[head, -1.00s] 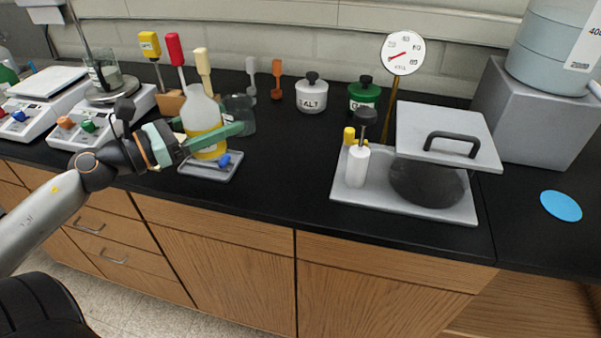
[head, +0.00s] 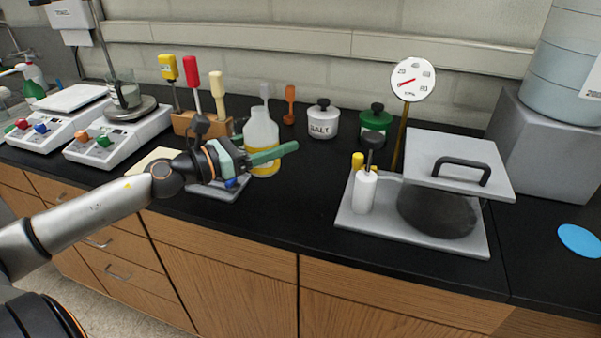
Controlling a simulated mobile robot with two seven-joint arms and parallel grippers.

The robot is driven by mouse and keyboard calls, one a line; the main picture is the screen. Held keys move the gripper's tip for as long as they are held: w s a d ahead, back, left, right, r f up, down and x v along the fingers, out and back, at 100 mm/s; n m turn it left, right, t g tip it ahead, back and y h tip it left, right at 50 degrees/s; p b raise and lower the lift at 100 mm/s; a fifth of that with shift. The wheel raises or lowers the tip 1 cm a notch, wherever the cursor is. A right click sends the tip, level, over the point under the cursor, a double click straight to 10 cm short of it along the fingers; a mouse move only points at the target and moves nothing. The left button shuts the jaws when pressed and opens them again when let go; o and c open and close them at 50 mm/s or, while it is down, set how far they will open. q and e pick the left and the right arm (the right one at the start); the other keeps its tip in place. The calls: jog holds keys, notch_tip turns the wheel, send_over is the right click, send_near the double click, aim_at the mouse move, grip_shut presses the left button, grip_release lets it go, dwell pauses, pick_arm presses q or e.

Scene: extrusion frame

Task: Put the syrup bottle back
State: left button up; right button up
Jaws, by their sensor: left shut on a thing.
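The syrup bottle (head: 262,133), clear-white with a yellow band and yellow contents, is upright behind the near green finger of my left gripper (head: 272,155). The gripper is shut on the bottle's body; its far finger is mostly hidden. The bottle is right of the small grey tray (head: 228,195), at the counter's middle-left. I cannot tell whether its base touches the black counter (head: 290,200). My right gripper is not in view.
A wooden holder (head: 183,124) with coloured-handled tools stands behind-left. A salt jar (head: 323,121) and a green jar (head: 375,124) stand at the back. A grey tray (head: 400,238) with a white bottle and lidded pan is to the right. Counter between is clear.

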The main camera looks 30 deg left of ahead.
pick_arm(q)
jog(key=w+f, duration=0.2)
jog(key=w+d+f, duration=0.1)
jog(key=f, duration=0.1)
jog(key=w+d+f, duration=0.1)
jog(key=w+f, duration=0.1)
jog(key=shift+w+d, duration=0.1)
jog(key=shift+w, duration=0.25)
jog(key=shift+w+f+b, duration=0.1)
jog(key=shift+f+b, duration=0.25)
jog(key=shift+f, duration=1.4)
jog(key=shift+f, duration=0.25)
jog(key=o, duration=1.4)
jog(key=shift+r, duration=0.15)
